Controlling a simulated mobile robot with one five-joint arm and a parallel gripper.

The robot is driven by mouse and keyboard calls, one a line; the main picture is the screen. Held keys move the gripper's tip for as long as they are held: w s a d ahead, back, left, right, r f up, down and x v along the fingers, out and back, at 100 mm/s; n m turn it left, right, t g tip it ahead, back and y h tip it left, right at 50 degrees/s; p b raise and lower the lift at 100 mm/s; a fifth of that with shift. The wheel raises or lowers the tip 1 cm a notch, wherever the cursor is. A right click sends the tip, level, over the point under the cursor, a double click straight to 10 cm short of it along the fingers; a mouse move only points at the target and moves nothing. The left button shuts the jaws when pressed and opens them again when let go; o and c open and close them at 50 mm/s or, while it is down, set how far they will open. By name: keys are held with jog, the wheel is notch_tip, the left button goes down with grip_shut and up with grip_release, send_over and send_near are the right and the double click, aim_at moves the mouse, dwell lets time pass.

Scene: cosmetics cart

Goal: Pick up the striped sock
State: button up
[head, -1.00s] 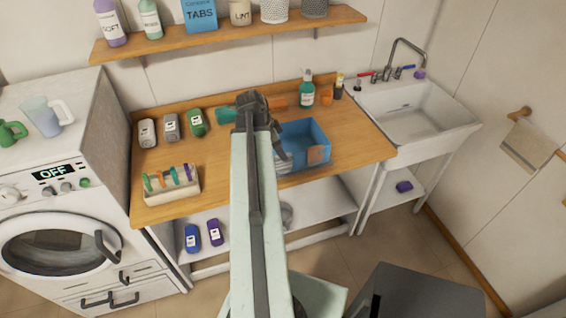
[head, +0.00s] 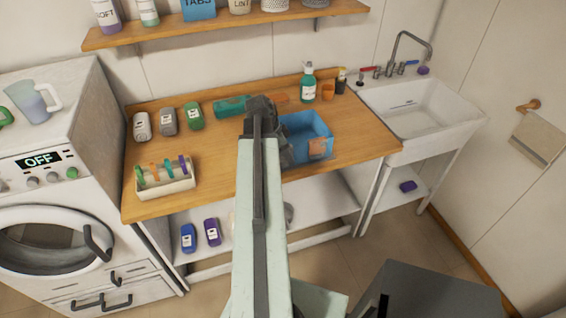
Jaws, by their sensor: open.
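My arm reaches over the wooden counter, and its dark elbow stands in front of the left part of a blue bin (head: 318,130). My gripper (head: 285,154) shows only as dark grey parts beside the arm, at the bin's left end. Its fingertips are mostly hidden, and I see nothing held in it. I cannot clearly make out the striped sock. The bin's left inside is hidden behind my arm and gripper. An orange-brown patch (head: 318,147) shows on the bin's front.
Several bottles, including a grey one (head: 168,121), stand at the counter's back left. A pale holder (head: 166,185) with coloured sticks is at the front left. A teal pump bottle (head: 308,88) stands behind the bin. A sink (head: 459,113) is right, a washing machine (head: 45,235) left.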

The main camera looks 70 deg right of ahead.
grip_shut()
jog(key=shift+r, duration=0.1)
notch_tip(320, 180, up, 18)
jog(key=p, duration=1.8)
